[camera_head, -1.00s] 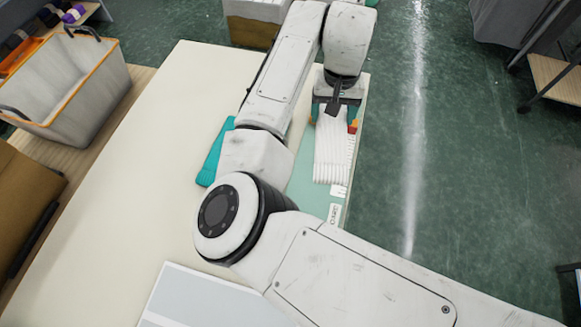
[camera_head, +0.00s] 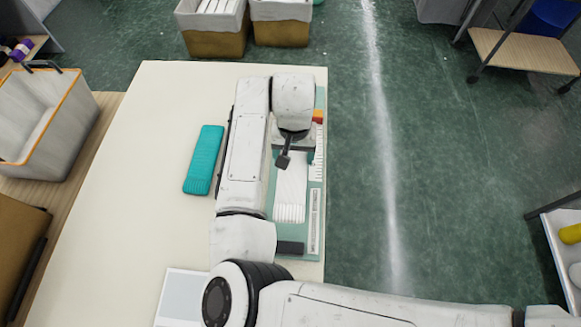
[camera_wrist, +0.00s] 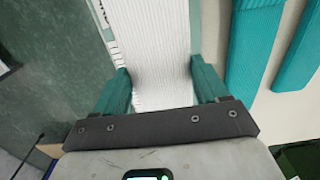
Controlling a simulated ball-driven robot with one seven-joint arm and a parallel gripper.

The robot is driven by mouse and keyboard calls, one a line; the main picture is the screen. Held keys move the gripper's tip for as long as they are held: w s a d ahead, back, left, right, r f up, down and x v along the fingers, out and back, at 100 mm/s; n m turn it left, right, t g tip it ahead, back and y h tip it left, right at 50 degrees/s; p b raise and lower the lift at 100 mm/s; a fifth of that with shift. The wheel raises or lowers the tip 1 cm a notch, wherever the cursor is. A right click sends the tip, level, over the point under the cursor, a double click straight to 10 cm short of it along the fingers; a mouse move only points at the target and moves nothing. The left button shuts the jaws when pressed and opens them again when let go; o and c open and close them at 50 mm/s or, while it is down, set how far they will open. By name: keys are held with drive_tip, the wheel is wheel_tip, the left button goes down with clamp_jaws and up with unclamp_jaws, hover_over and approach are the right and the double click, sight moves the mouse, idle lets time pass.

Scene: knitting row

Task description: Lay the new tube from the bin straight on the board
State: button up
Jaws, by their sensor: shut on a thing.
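A white ribbed tube (camera_head: 290,190) hangs from or lies under my gripper (camera_head: 292,157), over the pale green board (camera_head: 295,253). In the wrist view the tube (camera_wrist: 160,35) runs between the two teal fingers of my gripper (camera_wrist: 163,80), which are shut on its sides. The tube's length runs roughly along the board, left of the printed white strip (camera_head: 314,220). I cannot tell whether it touches the board. My arm hides the board's left side. A teal ribbed piece (camera_head: 204,160) lies on the table left of my arm.
The cream table (camera_head: 130,180) is clear on the left. A dark block (camera_head: 290,247) sits at the board's near end. A pale panel (camera_head: 180,295) lies at the front. A grey basket (camera_head: 45,130) stands left; cloth-lined bins (camera_head: 215,38) stand beyond the table.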

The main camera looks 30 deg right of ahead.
sight(291, 172)
drive_tip(key=shift+s+a+f, duration=0.25)
drive_tip(key=shift+a+f, duration=0.05)
drive_tip(key=shift+f, duration=0.15)
drive_tip(key=shift+s+a+f, duration=0.2)
drive_tip(key=shift+a+f, duration=0.1)
drive_tip(key=shift+f, duration=0.15)
drive_tip(key=shift+s+a+f+p, duration=0.1)
drive_tip(key=shift+f+p, duration=0.25)
drive_tip(key=shift+f, duration=0.55)
drive_tip(key=shift+s+a+f+p, duration=0.1)
drive_tip(key=shift+f+p, duration=0.2)
drive_tip(key=shift+f, duration=0.6)
drive_tip(key=shift+f, duration=0.1)
drive_tip(key=o, duration=1)
drive_tip(key=shift+o, duration=0.2)
wheel_tip(291, 172, up, 12)
drive_tip(key=shift+r+b, duration=0.15)
drive_tip(key=shift+b, duration=0.55)
